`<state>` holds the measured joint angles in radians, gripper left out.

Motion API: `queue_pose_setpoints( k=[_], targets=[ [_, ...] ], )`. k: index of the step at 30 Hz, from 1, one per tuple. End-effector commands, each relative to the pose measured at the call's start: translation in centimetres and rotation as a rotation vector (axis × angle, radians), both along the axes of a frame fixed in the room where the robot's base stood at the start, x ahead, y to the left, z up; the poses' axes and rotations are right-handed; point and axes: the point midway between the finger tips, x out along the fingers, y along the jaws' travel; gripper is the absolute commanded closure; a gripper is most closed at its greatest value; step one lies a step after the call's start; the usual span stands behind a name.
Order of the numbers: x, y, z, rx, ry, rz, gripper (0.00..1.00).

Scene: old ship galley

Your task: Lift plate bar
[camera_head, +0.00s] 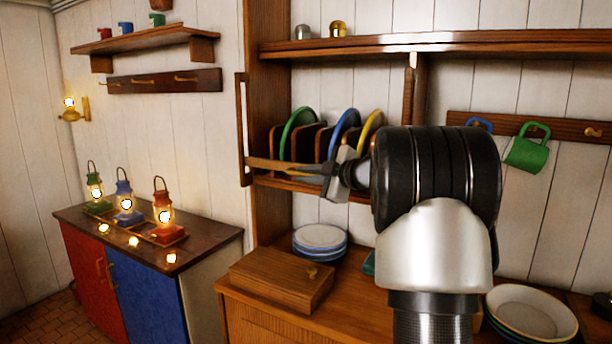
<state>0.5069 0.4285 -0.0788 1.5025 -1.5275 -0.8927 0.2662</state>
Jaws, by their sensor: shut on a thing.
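The plate bar (241,125) is a wooden bar standing upright at the left side post of the plate rack. My gripper (250,166) reaches in from the right, across the front of the rack, and its tips are shut on the lower part of the bar. The wooden plate rack (262,215) holds a green plate (287,137), a blue plate (334,133) and a yellow plate (364,128) on edge between dividers. My gripper and wrist hide the lower parts of these plates and the right of the rack.
Below are stacked plates (320,237), a wooden box (283,278) and bowls (530,312) on the counter. A green mug (528,153) hangs at right. Lit lanterns (163,214) stand on the left cabinet (215,228). An upper shelf (480,40) runs above the rack.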

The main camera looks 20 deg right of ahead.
Motion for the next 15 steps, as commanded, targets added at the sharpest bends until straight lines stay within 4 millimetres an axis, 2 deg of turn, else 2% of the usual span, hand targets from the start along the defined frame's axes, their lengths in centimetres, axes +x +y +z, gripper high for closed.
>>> queue_pose_setpoints(
  k=[1,8,15],
  targets=[
    [0.0,-0.1,1.9,-0.002,-0.004,-0.002,1.0],
    [0.0,-0.1,7.1,-0.003,-0.005,-0.003,1.0],
    [0.0,-0.1,13.7,-0.004,-0.005,-0.002,1.0]
  ],
)
